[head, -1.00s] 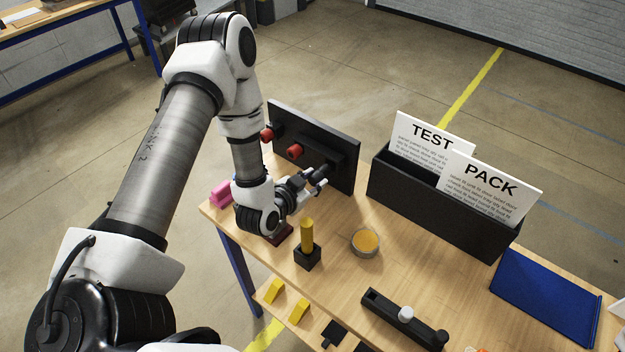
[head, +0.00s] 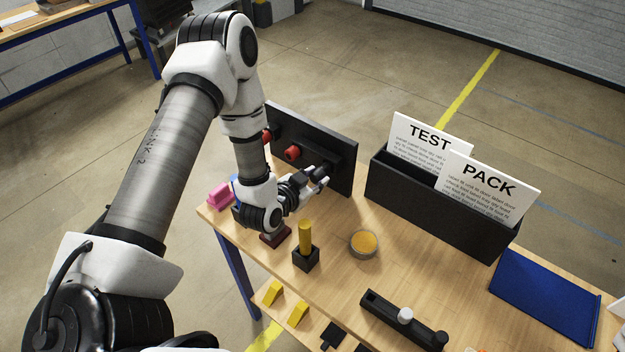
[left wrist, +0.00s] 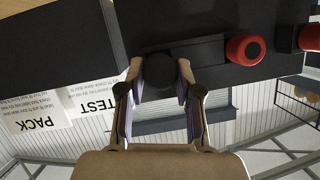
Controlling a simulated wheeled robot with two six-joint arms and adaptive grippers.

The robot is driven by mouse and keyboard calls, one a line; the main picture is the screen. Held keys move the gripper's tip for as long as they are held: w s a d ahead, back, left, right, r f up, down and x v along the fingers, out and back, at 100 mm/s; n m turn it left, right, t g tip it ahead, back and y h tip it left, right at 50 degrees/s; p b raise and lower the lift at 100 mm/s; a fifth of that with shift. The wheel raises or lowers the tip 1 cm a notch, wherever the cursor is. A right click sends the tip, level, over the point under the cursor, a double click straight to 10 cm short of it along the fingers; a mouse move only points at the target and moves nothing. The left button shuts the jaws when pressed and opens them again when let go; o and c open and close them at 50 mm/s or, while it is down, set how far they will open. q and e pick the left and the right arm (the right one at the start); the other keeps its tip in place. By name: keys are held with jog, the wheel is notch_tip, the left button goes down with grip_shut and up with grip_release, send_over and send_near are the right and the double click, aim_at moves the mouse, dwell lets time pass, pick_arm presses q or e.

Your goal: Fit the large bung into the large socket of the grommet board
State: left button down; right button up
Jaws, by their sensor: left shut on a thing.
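The black upright board (head: 338,135), which I take for the grommet board, stands at the table's back left; it also fills the top of the left wrist view (left wrist: 205,18). My left gripper (head: 322,177) is in front of its lower right part. It is shut on a dark round piece, seen end-on in the left wrist view (left wrist: 159,72), which I take for the large bung. Whether the piece touches the board I cannot tell. The large socket cannot be made out. Red round pieces (head: 292,153) sit on the board, also in the left wrist view (left wrist: 245,49). My right gripper is not in view.
A black bin (head: 440,212) with TEST and PACK cards stands right of the board. A yellow peg in a black block (head: 306,258), a round dish (head: 364,244) and a black bar (head: 400,325) stand in front. A blue mat (head: 545,295) lies at right.

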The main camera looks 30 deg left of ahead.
aim_at(315, 176)
pick_arm(q)
jog(key=shift+w+d+b, duration=0.1)
jog(key=shift+w+b, duration=0.2)
jog(key=shift+w, duration=1)
jog(key=c, duration=0.7)
grip_release()
jog(key=shift+s, duration=0.1)
jog(key=v, duration=0.7)
jog(key=shift+s+r, duration=0.1)
jog(key=shift+s, duration=0.15)
jog(key=shift+w, duration=0.15)
